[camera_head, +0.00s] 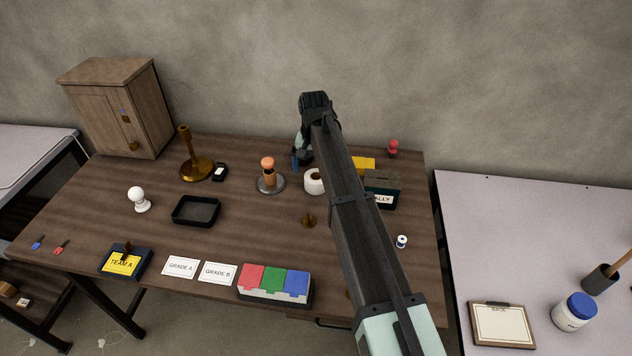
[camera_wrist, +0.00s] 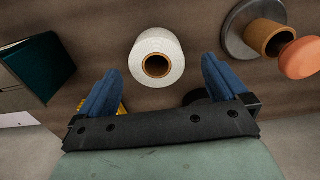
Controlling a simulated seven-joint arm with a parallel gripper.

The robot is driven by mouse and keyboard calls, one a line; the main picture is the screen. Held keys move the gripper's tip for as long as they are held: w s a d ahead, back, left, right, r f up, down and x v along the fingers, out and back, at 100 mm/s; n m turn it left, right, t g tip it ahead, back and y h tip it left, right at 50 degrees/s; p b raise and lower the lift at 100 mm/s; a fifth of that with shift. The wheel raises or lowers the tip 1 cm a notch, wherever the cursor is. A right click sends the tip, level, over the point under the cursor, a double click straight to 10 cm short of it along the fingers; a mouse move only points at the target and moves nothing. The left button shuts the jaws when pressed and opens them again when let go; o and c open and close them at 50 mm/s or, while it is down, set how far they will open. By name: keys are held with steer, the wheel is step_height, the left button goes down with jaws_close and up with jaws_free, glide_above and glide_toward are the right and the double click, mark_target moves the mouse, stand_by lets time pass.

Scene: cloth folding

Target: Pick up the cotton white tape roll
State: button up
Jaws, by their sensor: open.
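The white tape roll (camera_head: 313,182) stands on the brown wooden table, partly hidden by my arm in the head view. In the wrist view the white roll (camera_wrist: 157,58) shows whole, with its brown core hole facing the camera. My gripper (camera_wrist: 157,85) has its two blue fingers spread apart, with nothing between them. The roll lies just beyond the fingertips, roughly centred between them in the picture. In the head view the gripper's blue fingers (camera_head: 297,160) show behind the roll, pointing down.
A round-based stand with an orange top (camera_head: 268,175) is close left of the roll. A dark green box (camera_head: 381,189) and a yellow item (camera_head: 364,164) are to its right. A small brass piece (camera_head: 309,220) stands in front. The table's middle left holds a black tray (camera_head: 195,211).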

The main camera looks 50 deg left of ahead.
mark_target(316, 178)
steer(key=shift+w+f, duration=0.15)
steer(key=shift+f, duration=1.2)
steer(key=shift+w+f, duration=0.15)
steer(key=shift+f, duration=1.2)
steer(key=shift+c, duration=0.4)
steer(key=c, duration=0.9)
